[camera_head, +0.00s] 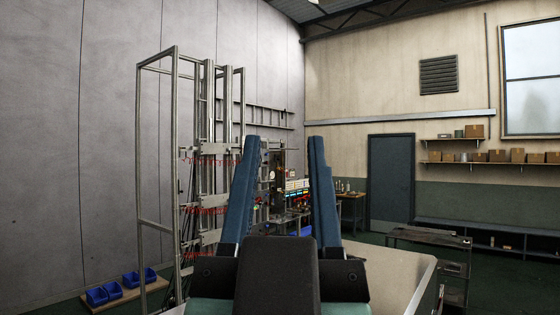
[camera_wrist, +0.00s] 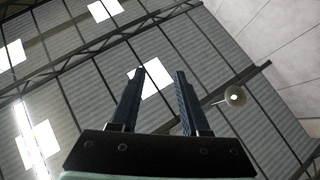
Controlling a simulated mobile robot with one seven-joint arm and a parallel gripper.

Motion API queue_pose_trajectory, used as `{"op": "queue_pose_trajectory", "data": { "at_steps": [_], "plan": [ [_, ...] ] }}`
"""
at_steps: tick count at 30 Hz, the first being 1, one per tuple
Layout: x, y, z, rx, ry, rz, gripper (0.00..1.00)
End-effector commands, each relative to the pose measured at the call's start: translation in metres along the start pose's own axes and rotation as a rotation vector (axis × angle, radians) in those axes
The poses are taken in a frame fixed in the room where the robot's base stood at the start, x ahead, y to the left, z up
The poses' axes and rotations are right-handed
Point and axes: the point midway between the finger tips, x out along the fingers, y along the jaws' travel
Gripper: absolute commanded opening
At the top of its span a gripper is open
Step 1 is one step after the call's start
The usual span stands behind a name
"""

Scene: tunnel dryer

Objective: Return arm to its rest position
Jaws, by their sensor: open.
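My gripper (camera_head: 284,145) stands upright in the middle of the head view, with its two long blue fingers pointing up. The fingers are wide apart and nothing is between them. In the wrist view my gripper (camera_wrist: 159,75) also shows open and empty, with the fingers pointing at the ceiling (camera_wrist: 75,80). The fingers touch nothing that I can see. The lower arm is mostly hidden behind the gripper's dark body.
A tall metal frame (camera_head: 172,150) stands left of my gripper. Blue bins (camera_head: 98,296) sit on a board at lower left. A pale flat surface (camera_head: 395,275) lies behind the gripper. A dark cart (camera_head: 430,237), a blue door (camera_head: 390,180) and shelves with boxes (camera_head: 497,156) are at right.

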Motion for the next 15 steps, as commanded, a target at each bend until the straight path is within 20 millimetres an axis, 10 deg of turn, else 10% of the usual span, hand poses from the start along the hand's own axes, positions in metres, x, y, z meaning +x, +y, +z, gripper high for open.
{"op": "queue_pose_trajectory", "data": {
  "at_steps": [15],
  "plan": [
    [-0.015, -0.002, -0.017, -0.006, 0.070, -0.027, 0.46]
  ]
}}
